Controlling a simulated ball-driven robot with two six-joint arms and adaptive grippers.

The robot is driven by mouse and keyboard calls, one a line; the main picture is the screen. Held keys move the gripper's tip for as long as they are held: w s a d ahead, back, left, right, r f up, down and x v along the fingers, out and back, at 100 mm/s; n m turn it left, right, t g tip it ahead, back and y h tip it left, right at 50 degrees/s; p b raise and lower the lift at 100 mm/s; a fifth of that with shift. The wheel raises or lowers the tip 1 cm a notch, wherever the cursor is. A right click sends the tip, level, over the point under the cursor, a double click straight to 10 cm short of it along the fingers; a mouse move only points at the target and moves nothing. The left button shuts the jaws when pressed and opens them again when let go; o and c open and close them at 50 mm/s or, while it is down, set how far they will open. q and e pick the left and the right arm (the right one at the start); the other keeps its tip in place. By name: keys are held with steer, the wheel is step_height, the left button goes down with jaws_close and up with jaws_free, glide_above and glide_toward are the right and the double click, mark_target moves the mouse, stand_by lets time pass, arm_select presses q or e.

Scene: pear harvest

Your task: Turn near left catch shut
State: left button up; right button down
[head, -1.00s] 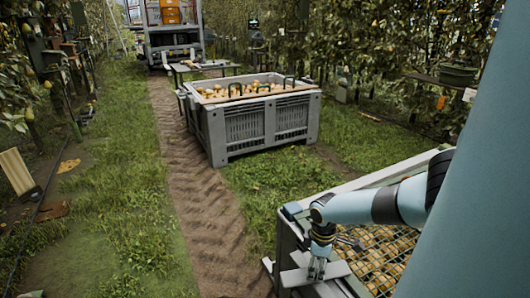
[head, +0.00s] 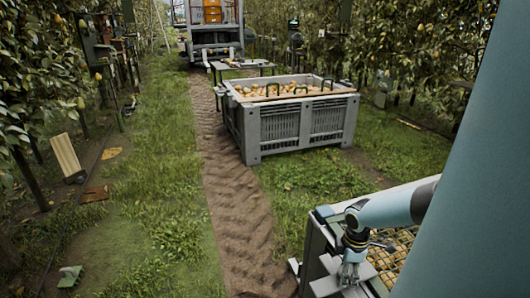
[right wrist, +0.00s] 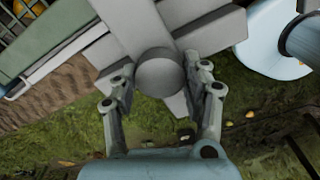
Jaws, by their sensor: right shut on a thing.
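The near crate (head: 313,248) stands at the lower right of the head view, with pears under a net (head: 392,252). A pale grey catch (head: 326,286) shows at its near left side, low in the picture. My right gripper (head: 351,272) is at this catch. In the right wrist view, the two fingers of my right gripper (right wrist: 160,68) are on either side of the catch's round grey knob (right wrist: 160,76). Flat grey bars cross behind the knob. The gripper hides part of the catch in the head view. My left gripper is not in view.
A large grey crate (head: 290,124) filled with pears stands farther ahead on the grass. A low table (head: 240,66) and a vehicle (head: 212,40) are beyond it. A dirt track (head: 225,190) runs left of the crates. A leaning board (head: 66,155) stands at left.

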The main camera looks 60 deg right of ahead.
steer(key=c, duration=0.6)
jaws_free()
step_height(320, 180, up, 12)
stand_by(0.6)
